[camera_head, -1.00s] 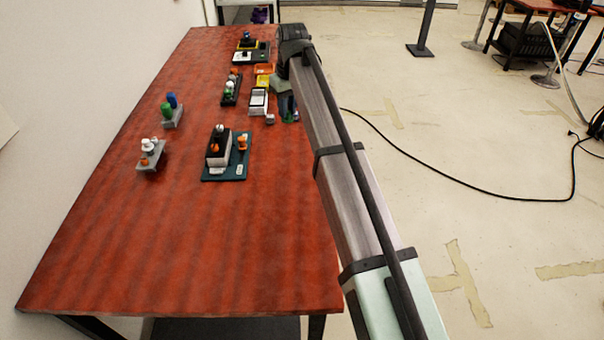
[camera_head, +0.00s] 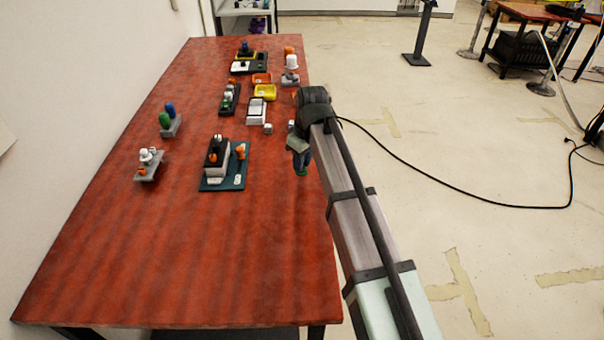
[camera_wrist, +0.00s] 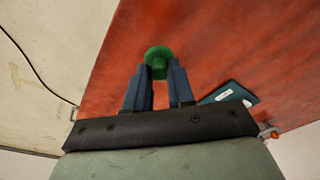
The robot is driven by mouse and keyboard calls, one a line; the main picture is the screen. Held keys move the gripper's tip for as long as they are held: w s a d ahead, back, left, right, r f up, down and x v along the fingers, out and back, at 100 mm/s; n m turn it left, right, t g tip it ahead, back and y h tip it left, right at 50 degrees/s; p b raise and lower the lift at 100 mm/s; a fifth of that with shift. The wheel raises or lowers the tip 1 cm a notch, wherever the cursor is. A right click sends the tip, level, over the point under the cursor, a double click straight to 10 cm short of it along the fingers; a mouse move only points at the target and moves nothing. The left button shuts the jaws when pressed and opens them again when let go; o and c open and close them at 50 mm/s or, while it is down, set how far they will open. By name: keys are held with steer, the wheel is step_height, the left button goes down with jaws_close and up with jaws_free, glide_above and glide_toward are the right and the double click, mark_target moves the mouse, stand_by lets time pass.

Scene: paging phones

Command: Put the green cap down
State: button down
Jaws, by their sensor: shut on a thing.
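The green cap (camera_wrist: 158,58) is held at the tips of my gripper (camera_wrist: 160,78) in the wrist view, with its round green top facing the camera. My gripper's blue fingers are shut on it. In the head view my gripper (camera_head: 301,165) hangs over the right edge area of the red table, and a bit of the green cap (camera_head: 301,173) shows at its lower end. I cannot tell how far the cap is above the table.
A dark teal board (camera_head: 235,182) with a black-and-white holder stands left of my gripper. The front of the red table (camera_head: 190,260) is bare.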

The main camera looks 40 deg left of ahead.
steer(key=shift+f, duration=2.3)
steer(key=shift+f, duration=0.1)
steer(key=c, duration=1)
jaws_free()
steer(key=shift+o, duration=0.2)
step_height(320, 180, up, 12)
steer(key=d, duration=0.1)
steer(key=shift+d, duration=0.4)
